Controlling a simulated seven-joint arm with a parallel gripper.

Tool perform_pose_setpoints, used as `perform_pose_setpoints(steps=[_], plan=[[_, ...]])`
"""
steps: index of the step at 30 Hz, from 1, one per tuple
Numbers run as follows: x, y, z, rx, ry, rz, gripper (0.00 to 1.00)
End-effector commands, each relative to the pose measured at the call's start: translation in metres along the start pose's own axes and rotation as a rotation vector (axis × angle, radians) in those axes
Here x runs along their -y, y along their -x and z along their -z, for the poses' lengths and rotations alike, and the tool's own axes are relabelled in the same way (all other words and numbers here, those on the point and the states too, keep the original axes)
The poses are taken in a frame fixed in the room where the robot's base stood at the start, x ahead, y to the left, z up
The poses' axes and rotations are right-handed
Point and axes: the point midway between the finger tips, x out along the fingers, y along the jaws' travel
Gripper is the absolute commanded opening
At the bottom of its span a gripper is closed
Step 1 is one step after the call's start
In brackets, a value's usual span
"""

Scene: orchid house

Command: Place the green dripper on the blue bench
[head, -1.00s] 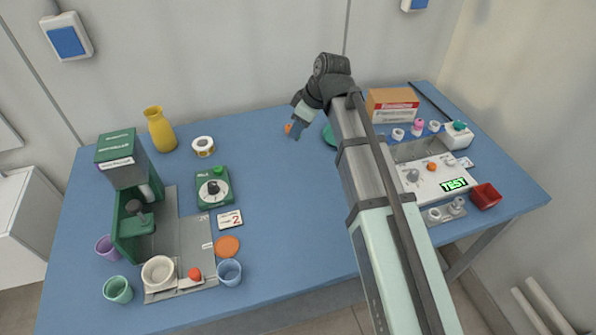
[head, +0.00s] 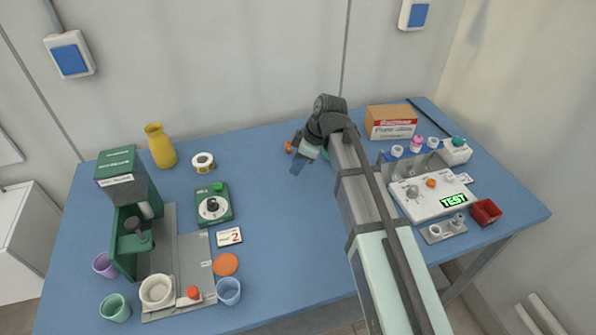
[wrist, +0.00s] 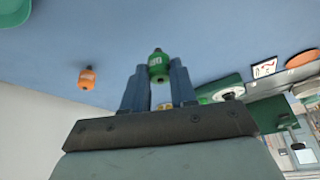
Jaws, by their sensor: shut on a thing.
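The green dripper (wrist: 158,66) has a dark tip and sits between the two fingers of my gripper (wrist: 158,75) in the wrist view. My gripper is shut on it. In the head view, my gripper (head: 298,165) is over the back middle of the blue bench (head: 285,220), and the dripper cannot be made out there. The bench also fills the upper part of the wrist view (wrist: 115,45). I cannot tell whether the dripper touches the bench.
An orange dripper (wrist: 87,78) stands close by on the bench. A green dish (wrist: 14,12) is near, mostly hidden by my arm in the head view. A green dial device (head: 213,205) and tape roll (head: 203,161) stand left. The bench middle is clear.

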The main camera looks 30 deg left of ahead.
Motion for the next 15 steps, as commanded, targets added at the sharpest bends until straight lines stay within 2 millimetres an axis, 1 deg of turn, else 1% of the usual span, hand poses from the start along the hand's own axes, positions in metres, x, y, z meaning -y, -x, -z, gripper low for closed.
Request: perform_pose_setpoints(steps=[9, 15], plan=[[0.0, -0.029, -0.012, 0.0, -0.001, 0.0, 0.0], [0.0, -0.032, -0.013, 0.0, -0.001, -0.002, 0.0]])
